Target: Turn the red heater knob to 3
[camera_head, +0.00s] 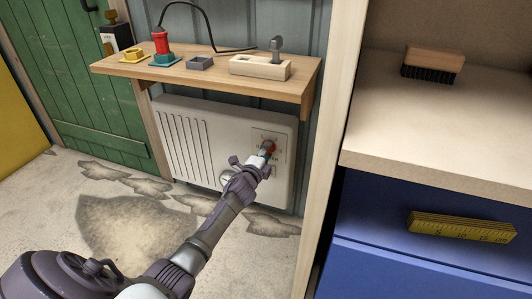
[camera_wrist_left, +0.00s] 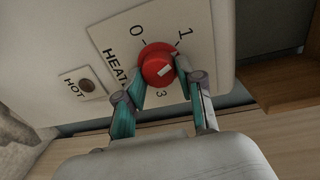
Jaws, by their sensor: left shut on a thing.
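The red heater knob (camera_wrist_left: 155,62) sits on a pale dial plate (camera_wrist_left: 110,40) marked 0, 1 and 3, with part of the word HEAT showing. A short white mark lies on the knob's face, on the side away from HEAT; its exact setting is hard to read. My left gripper (camera_wrist_left: 162,77) is shut on the knob, one teal-padded finger on each side. The 2 is not visible, and the right finger covers part of the plate. My right gripper is not in view.
A HOT lamp (camera_wrist_left: 86,85) is beside the dial. On the right, a cabinet (camera_head: 430,130) carries a brush (camera_head: 433,62); a yellow ruler (camera_head: 460,227) lies lower.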

